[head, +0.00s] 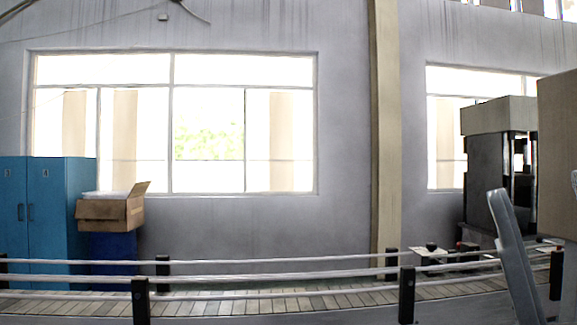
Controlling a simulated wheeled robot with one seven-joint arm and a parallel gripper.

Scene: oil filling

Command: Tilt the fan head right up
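No fan or fan head can be made out in the head view. My gripper does not show as such. A grey slanted bar (513,255) rises from the bottom edge at the right, close to the camera; I cannot tell whether it is part of my own arm.
A conveyor (250,304) with rails on black posts (407,294) crosses the front. Blue lockers (60,215) stand at the left, beside an open cardboard box (108,210) on a blue drum (112,256). A dark machine (488,180) stands at the right, near a brown block (558,150).

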